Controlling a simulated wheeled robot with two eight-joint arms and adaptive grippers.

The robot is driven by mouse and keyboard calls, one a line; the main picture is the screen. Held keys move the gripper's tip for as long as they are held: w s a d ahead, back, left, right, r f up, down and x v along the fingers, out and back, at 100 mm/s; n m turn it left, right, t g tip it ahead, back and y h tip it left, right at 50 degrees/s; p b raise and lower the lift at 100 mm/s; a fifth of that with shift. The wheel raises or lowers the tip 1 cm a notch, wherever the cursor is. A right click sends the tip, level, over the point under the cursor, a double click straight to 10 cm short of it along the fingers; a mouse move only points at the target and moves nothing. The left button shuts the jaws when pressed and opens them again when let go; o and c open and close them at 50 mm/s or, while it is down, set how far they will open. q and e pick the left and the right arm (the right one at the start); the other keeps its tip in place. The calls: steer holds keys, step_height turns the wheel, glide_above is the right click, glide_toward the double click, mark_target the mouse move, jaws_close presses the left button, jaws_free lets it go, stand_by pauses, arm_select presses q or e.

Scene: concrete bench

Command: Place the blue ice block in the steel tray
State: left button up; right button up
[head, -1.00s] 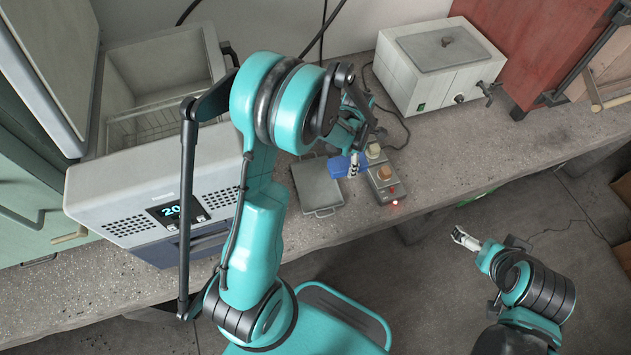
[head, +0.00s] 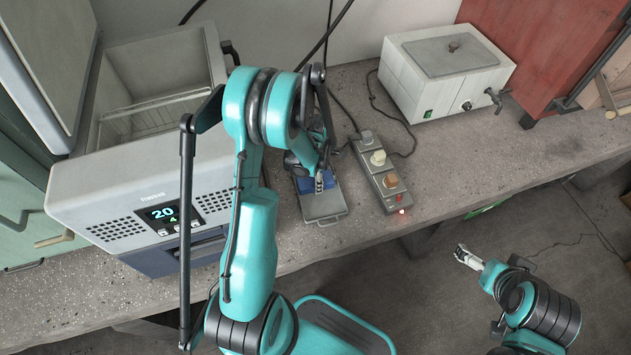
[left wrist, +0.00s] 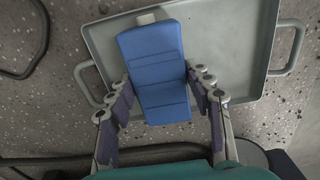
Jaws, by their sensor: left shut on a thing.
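The blue ice block (left wrist: 155,70) is between the fingers of my left gripper (left wrist: 160,84) in the left wrist view. In the head view the block (head: 306,184) shows over the back part of the steel tray (head: 324,208), partly hidden by my left gripper (head: 322,181). In the left wrist view the block covers the left part of the tray (left wrist: 235,50), and its near end reaches past the rim. Whether it touches the tray floor I cannot tell. My right gripper (head: 468,257) is away from the block, beyond the bench's front edge, and looks empty.
A white lidded bath (head: 446,72) stands at the back right. An open chest freezer (head: 140,185) is on the left. Cables lie behind the tray. Bench is clear at right.

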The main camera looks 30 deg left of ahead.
arm_select(q)
steer(key=shift+r, duration=0.1)
steer(key=shift+f, duration=0.25)
steer(key=o, duration=1.3)
steer(key=shift+r, duration=0.1)
steer(key=shift+o, duration=0.2)
